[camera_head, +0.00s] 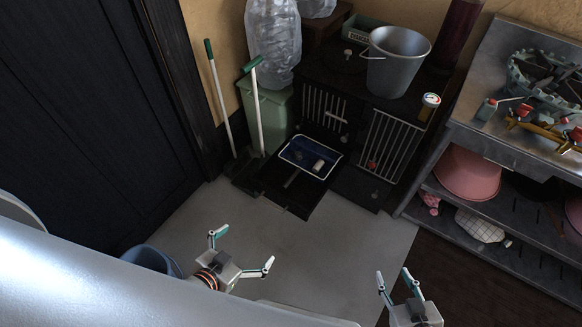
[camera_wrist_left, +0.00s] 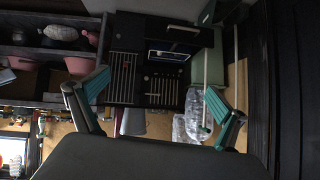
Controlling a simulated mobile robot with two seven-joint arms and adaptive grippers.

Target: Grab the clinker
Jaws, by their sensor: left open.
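A small pale grey lump, which looks like the clinker (camera_head: 318,165), lies in a blue, white-rimmed tray (camera_head: 297,157) on the lowered black door of the stove. The tray also shows small in the wrist view (camera_wrist_left: 178,57), where the lump is too small to make out surely. My left gripper (camera_head: 247,244) is open and empty, nearer to me than the tray and to its lower left. Its spread fingers also frame the wrist view (camera_wrist_left: 150,97). My right gripper (camera_head: 392,273) is at the lower right with its fingers apart and nothing between them.
The black stove (camera_head: 347,110) carries a metal bucket (camera_head: 394,65). Two long-handled tools (camera_head: 258,110) lean by a green bin (camera_head: 277,115) left of the tray. A shelf unit (camera_head: 480,150) with pink tubs stands right. The grey floor before the tray is clear.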

